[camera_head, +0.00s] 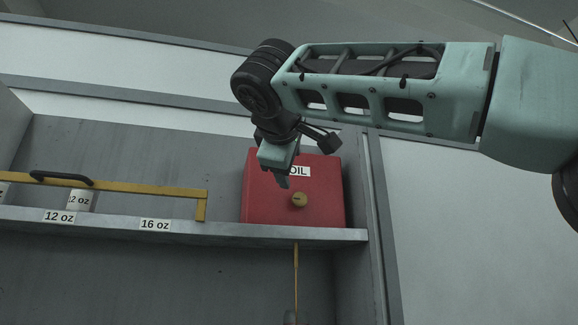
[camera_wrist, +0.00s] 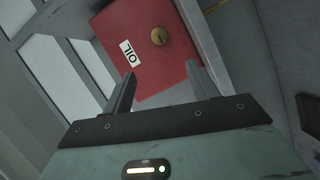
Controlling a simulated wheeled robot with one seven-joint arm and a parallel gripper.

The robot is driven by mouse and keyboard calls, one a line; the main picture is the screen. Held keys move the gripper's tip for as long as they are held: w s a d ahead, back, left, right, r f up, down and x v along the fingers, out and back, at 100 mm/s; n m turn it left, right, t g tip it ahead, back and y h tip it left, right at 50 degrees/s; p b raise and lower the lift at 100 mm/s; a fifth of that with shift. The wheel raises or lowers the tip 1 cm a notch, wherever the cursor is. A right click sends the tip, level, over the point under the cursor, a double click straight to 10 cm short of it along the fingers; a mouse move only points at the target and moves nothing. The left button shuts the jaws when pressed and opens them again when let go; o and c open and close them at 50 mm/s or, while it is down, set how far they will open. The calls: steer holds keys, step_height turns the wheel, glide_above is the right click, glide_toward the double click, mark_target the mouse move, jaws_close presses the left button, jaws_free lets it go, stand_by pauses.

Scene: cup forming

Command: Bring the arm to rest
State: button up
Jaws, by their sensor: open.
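My gripper (camera_head: 283,180) hangs from my teal arm in front of a red box labelled OIL (camera_head: 262,200) in the head view. In the wrist view, my gripper (camera_wrist: 158,88) has its two fingers spread apart, with nothing between them. The red box (camera_wrist: 165,72) lies beyond the fingertips there, with its round brass knob facing me. The head view does not clearly show the distance between fingers and box. My arm is stretched in from the right, bent downward at the wrist.
The red box stands on a grey shelf (camera_head: 345,235) at its right end. A yellow bar (camera_head: 150,188) with a black handle runs along the shelf at left, above 12 oz and 16 oz labels. A thin yellow rod (camera_head: 296,270) hangs below the shelf.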

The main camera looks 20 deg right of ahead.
steer(key=shift+s, duration=0.3)
stand_by(0.4)
